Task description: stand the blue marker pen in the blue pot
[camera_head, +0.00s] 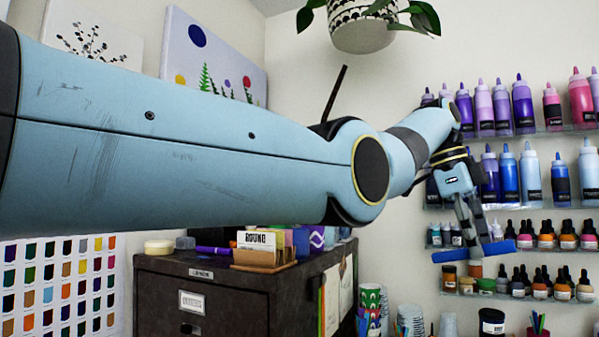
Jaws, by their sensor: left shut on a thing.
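My left arm reaches across the view from the left, and my left gripper (477,240) is at the right, pointing down. It is shut on the blue marker pen (446,256), which lies nearly level across the fingertips, its right end slightly higher. The pen is in the air in front of the wall shelves. A small pot with several coloured pens (539,332) is cut off by the bottom edge at the right; I cannot tell whether it is the blue pot. My right gripper is not in view.
Shelves of purple and blue bottles (507,182) and small dropper bottles (546,237) line the right wall. A dark cabinet (230,300) stands at lower left with a card box (262,252) on top. Stacked patterned cups (370,305) are beside it. A plant pot (362,30) hangs above.

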